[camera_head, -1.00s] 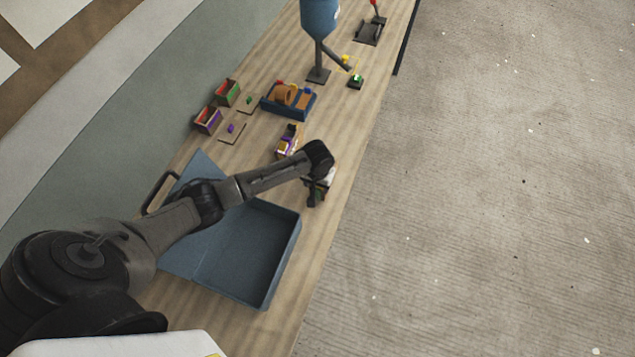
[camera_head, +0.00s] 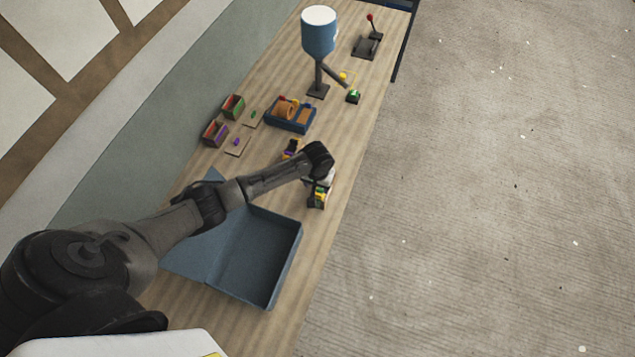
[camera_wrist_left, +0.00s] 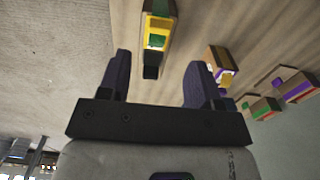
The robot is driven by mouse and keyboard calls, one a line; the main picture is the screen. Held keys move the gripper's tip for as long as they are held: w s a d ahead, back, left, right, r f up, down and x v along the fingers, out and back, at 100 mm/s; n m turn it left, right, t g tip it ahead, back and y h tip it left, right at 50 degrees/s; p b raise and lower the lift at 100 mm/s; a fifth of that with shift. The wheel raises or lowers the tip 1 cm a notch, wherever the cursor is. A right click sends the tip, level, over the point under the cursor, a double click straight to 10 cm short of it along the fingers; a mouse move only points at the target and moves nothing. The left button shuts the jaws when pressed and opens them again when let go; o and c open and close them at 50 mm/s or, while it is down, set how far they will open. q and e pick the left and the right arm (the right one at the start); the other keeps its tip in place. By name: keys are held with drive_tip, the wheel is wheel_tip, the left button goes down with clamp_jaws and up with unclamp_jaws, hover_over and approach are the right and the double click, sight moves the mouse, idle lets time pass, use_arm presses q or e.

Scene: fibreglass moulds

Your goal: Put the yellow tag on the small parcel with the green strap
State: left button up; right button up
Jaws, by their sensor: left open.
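In the head view my left gripper (camera_head: 319,180) hangs over the table's right side, above a small green, yellow and black item (camera_head: 318,198). The left wrist view shows this item (camera_wrist_left: 157,42), with green and yellow faces and a dark end, in line with the gap between the open fingers (camera_wrist_left: 158,75). It looks apart from both fingers; whether the yellow is a separate tag is unclear. A cardboard-coloured parcel with purple and yellow parts (camera_wrist_left: 222,62) lies beside it, partly hidden by the arm in the head view (camera_head: 291,150). My right gripper is out of view.
An open blue case (camera_head: 262,255) lies nearest me on the table.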

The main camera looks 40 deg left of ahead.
use_arm(q)
drive_tip(key=s+d+r+m+t+h+p, duration=0.1)
drive_tip(key=s+d+r+m, duration=0.3)
drive_tip(key=s+d, duration=0.7)
drive_tip(key=s+a+r+m+t, duration=0.2)
drive_tip(key=s+r, duration=1)
drive_tip(key=s, duration=0.4)
drive_tip(key=shift+t+y, duration=0.3)
drive_tip(key=shift+y, duration=0.1)
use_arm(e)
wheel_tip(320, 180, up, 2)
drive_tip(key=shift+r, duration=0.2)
use_arm(q)
drive_tip(key=shift+r, duration=0.1)
drive_tip(key=shift+d, duration=0.1)
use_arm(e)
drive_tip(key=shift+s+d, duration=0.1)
